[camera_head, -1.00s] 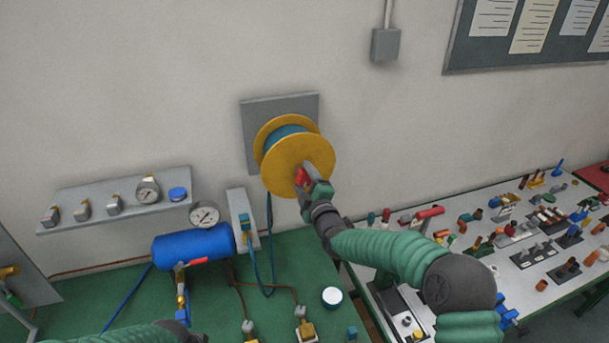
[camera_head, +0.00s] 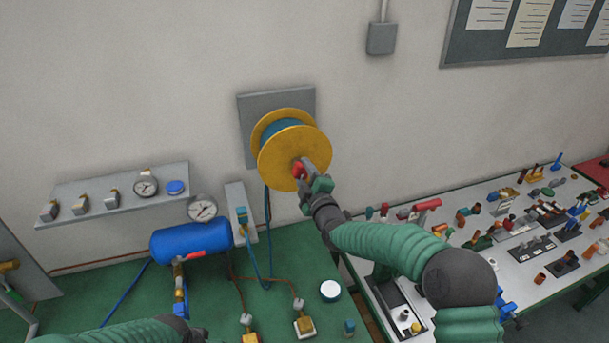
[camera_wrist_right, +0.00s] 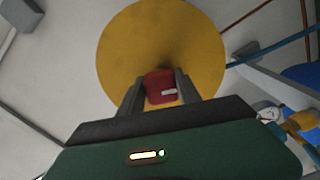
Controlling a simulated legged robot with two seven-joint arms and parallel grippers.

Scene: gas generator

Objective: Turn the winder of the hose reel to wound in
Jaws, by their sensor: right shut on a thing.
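The hose reel (camera_head: 283,157) is a yellow drum with blue hose wound on it, fixed to a grey plate (camera_head: 246,121) on the wall. Its red winder (camera_head: 299,170) sits at the middle of the front disc. My right gripper (camera_head: 305,171) reaches it from the lower right and is shut on the winder. In the right wrist view the red winder (camera_wrist_right: 160,87) is between the two fingers, in front of the yellow disc (camera_wrist_right: 194,40). My left gripper is not seen; only part of my left arm shows at the bottom left.
A blue hose (camera_head: 252,258) hangs from the reel to the green bench (camera_head: 292,247). A blue tank (camera_head: 190,242) and a gauge (camera_head: 202,208) stand to the left. A white table (camera_head: 519,259) crowded with small parts is at right.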

